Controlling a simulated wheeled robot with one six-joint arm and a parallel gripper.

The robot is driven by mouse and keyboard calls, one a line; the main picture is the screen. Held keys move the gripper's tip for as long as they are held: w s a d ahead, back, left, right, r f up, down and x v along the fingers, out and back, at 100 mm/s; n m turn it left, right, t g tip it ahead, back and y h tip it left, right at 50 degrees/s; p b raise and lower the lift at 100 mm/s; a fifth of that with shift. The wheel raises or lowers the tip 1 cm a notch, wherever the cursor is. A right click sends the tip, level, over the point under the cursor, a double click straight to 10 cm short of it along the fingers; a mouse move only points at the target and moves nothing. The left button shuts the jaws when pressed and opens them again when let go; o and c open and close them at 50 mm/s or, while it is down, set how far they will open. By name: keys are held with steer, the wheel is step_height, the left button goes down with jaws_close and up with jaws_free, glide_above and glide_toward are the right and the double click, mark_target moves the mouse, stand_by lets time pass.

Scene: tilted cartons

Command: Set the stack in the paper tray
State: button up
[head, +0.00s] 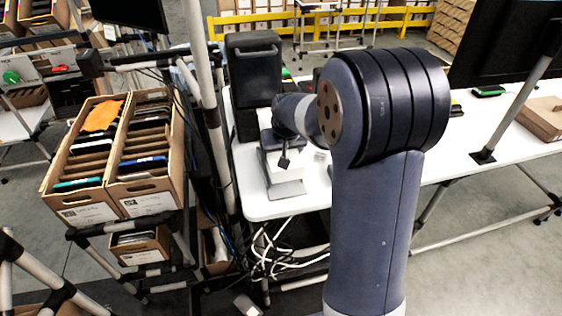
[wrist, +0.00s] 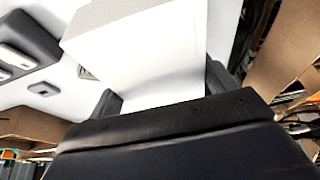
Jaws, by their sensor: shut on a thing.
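A white stack (wrist: 150,50), with a lined face like layered paper, fills the middle of the wrist view. My gripper (wrist: 162,90) is shut on it, one dark finger on each side. In the head view my gripper (head: 283,152) is over the left end of the white table, partly hidden by my arm. White block-like shapes (head: 285,188) show just below it; I cannot tell there where the stack ends and what is under it begins. I cannot make out the paper tray for certain in either view.
A tall black device (head: 255,75) stands on the white table (head: 310,195) behind my gripper. Cartons of files (head: 85,160) sit tilted on a rack at left. A flat carton (head: 540,118) lies at the table's far right.

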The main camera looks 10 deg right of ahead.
step_height(320, 180, down, 4)
steer(key=shift+r, duration=0.1)
steer(key=shift+f+b, duration=0.45)
steer(key=shift+f, duration=0.1)
steer(key=shift+f, duration=0.1)
steer(key=o, duration=1.2)
steer(key=shift+s, duration=0.1)
steer(key=shift+r+p, duration=0.45)
steer(key=shift+o, duration=0.2)
steer(key=v, duration=1.2)
steer(key=shift+r, duration=0.2)
